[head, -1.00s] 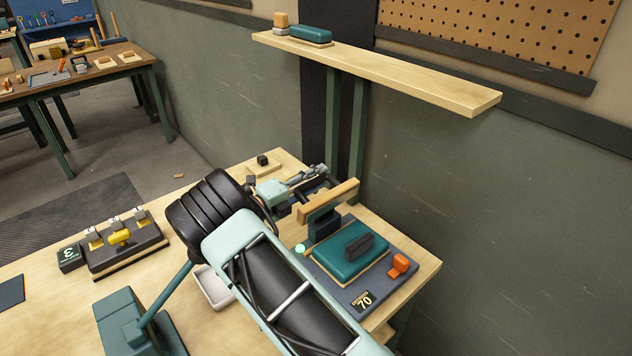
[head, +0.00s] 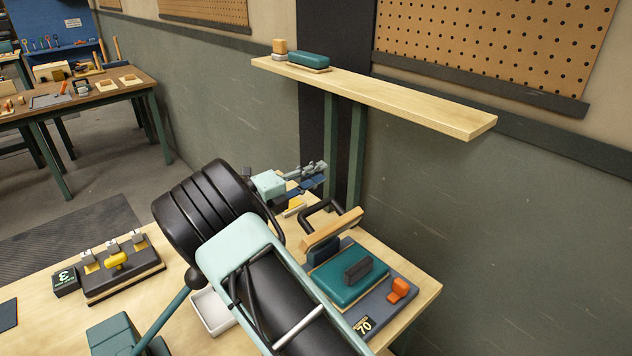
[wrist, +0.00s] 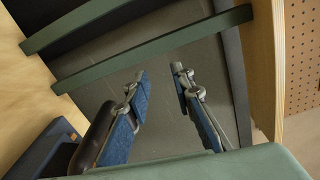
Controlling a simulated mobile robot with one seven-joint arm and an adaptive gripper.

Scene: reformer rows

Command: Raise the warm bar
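A teal press block (head: 345,284) sits on a dark plate with a "70" label, at the right end of the bench. A light wooden bar (head: 332,229) stands raised above its back edge, with a black looped handle (head: 321,208) behind it. I cannot tell which of these is the warm bar. My gripper (head: 320,172) is open and empty, above and behind the handle, apart from it. In the wrist view my gripper (wrist: 160,72) shows a clear gap between its blue-padded fingers. A black rounded part (wrist: 92,135) shows left of the fingers. My arm hides part of the press's left side.
A wooden shelf (head: 400,98) on green posts runs along the wall above, holding a teal block (head: 310,61). An orange tab (head: 398,290) sits on the plate. A white tray (head: 213,312) and a dark switch panel (head: 122,275) are left of my arm.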

